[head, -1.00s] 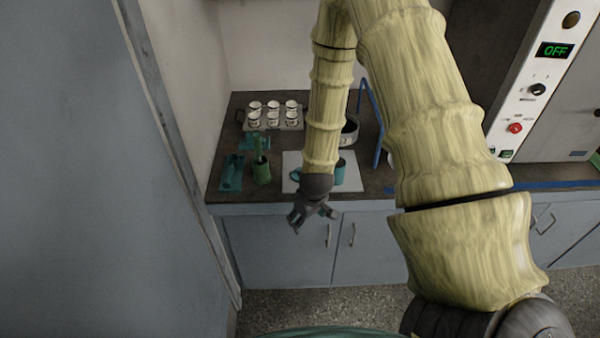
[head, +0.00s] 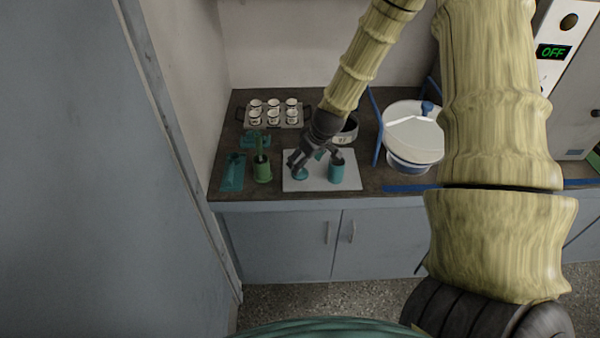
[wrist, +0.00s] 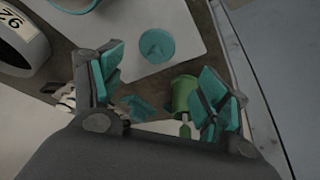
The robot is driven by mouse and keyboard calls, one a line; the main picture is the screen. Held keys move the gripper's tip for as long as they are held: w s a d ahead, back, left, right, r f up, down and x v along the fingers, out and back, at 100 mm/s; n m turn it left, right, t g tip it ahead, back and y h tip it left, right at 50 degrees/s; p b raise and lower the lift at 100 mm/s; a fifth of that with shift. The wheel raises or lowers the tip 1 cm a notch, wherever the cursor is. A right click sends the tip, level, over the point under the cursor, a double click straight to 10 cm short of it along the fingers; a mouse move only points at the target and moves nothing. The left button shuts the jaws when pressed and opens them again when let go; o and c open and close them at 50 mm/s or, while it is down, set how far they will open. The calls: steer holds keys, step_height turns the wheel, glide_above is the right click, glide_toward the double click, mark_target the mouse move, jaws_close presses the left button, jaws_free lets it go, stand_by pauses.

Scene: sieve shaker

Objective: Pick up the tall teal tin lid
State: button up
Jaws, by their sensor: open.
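A round teal lid (head: 300,174) lies flat on the white mat, left of an upright teal tin (head: 337,173). In the wrist view the lid is a plain disc (wrist: 157,46) with a small raised mark at its middle, ahead of the fingers. Part of a teal rim (wrist: 75,3), likely the tin, is cut off at the top edge there. My gripper (head: 315,162) is open and empty above the mat, by the lid and the tin. Its teal-padded fingers (wrist: 165,80) are spread apart, with the lid beyond them, not between them.
The white mat (head: 318,184) lies near the counter's front edge. A green cup (head: 263,172) and a teal tray (head: 232,172) stand left. A rack of white cups (head: 274,115) is behind. A metal ring-shaped pan (head: 346,130) and a white-lidded vessel (head: 412,135) are to the right.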

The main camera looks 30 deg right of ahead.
steer(key=shift+x, duration=1.2)
steer(key=shift+w+d+f+p, duration=0.15)
steer(key=shift+w+f+p, duration=0.25)
steer(key=shift+f+p, duration=0.25)
steer(key=shift+w+d+f+p, duration=0.15)
steer(key=shift+w+f+p, duration=0.25)
steer(key=shift+f+p, duration=0.25)
steer(key=shift+x, duration=1.1)
steer(key=c, duration=0.9)
